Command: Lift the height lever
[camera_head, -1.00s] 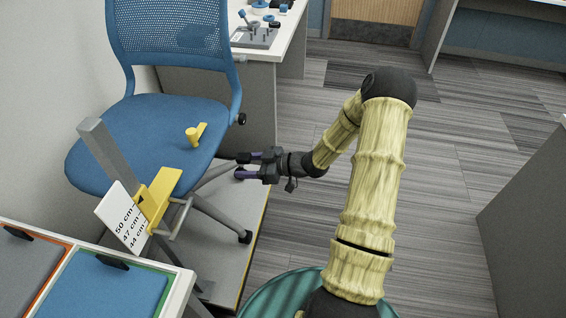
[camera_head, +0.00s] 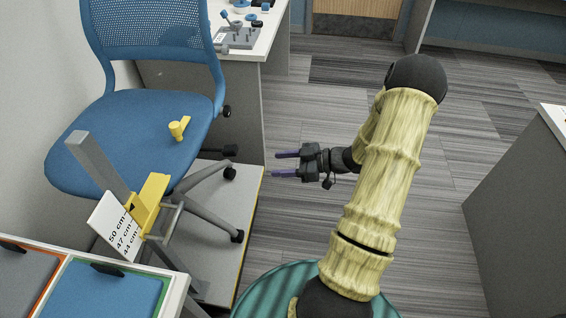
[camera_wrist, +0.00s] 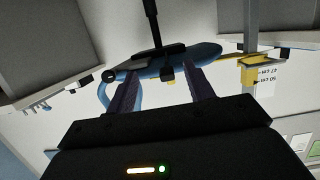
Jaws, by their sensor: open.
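The height lever (camera_head: 218,152) is a black paddle sticking out from under the right side of the blue office chair seat (camera_head: 115,140). My gripper (camera_head: 275,165) is open and empty, to the right of the lever and apart from it. The wrist view shows my gripper's two dark purple fingers (camera_wrist: 165,88) spread, with the blue seat (camera_wrist: 188,62) edge-on and upside down beyond them. A black part under the seat (camera_wrist: 158,50) lies between the fingers; I cannot tell whether it is the lever.
A post with a yellow slider (camera_head: 149,202) and a white card (camera_head: 118,226) marked 50, 47 and 44 cm stands by the chair. A yellow peg (camera_head: 178,129) is on the seat. A desk (camera_head: 235,95) stands behind. The floor (camera_head: 310,225) right of the chair is open.

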